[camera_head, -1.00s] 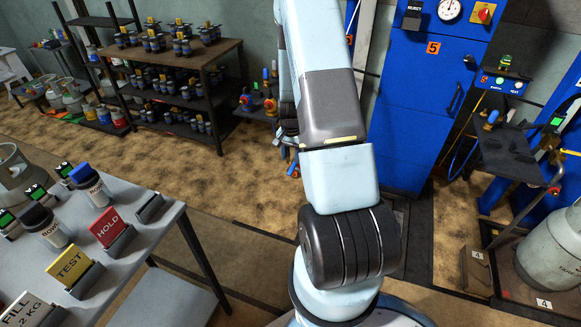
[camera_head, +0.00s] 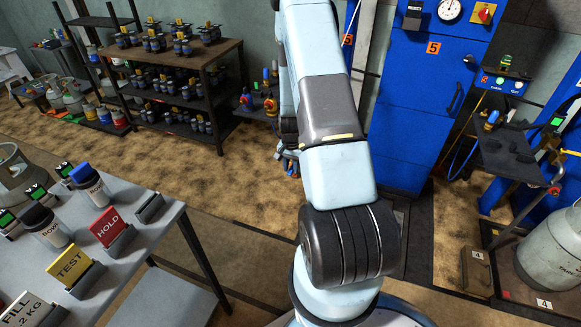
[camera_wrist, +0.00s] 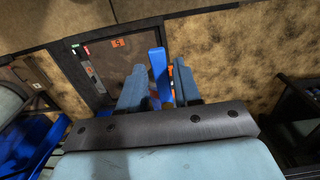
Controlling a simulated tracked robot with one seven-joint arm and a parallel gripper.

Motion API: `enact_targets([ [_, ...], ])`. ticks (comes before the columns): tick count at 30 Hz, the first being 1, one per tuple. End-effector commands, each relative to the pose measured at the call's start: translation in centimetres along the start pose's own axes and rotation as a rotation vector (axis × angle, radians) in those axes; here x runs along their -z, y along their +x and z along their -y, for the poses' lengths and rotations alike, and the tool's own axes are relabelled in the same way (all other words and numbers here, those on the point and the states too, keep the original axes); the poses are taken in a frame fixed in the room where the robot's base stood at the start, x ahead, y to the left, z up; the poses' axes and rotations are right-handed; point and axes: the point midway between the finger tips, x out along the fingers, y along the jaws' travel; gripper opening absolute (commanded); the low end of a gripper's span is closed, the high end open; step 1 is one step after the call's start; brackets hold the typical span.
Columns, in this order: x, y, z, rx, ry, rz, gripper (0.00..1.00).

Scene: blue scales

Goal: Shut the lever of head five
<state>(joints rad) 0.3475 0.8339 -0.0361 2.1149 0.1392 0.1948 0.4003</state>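In the wrist view my gripper (camera_wrist: 159,88) is open, its two blue-grey fingers apart. An upright bright blue bar (camera_wrist: 157,66) shows in the gap between them; it may be the lever of head five, but I cannot tell for sure. I cannot tell whether either finger touches it. Small orange parts show low behind the bar. An orange label (camera_wrist: 118,43), seemingly a five, is on the dark panel beyond. In the head view my arm hides most of the gripper; a bit of it (camera_head: 288,163) shows left of the arm.
The blue cabinet marked 5 (camera_head: 413,110) stands right of my arm. A dark shelf rack (camera_head: 185,60) with canisters is at the back left. A grey table (camera_head: 160,238) with sign blocks is at the front left. Open floor lies between.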

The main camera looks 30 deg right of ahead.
Motion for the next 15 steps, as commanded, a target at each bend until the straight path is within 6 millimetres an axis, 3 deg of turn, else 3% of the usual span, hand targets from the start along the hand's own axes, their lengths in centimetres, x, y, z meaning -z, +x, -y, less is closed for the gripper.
enact_targets([
  [9, 0.0, -0.01, -0.02, 0.0, 0.0, 0.0, 0.02],
  [15, 0.01, -0.01, -0.04, 0.0, 0.001, 0.0, 0.0],
])
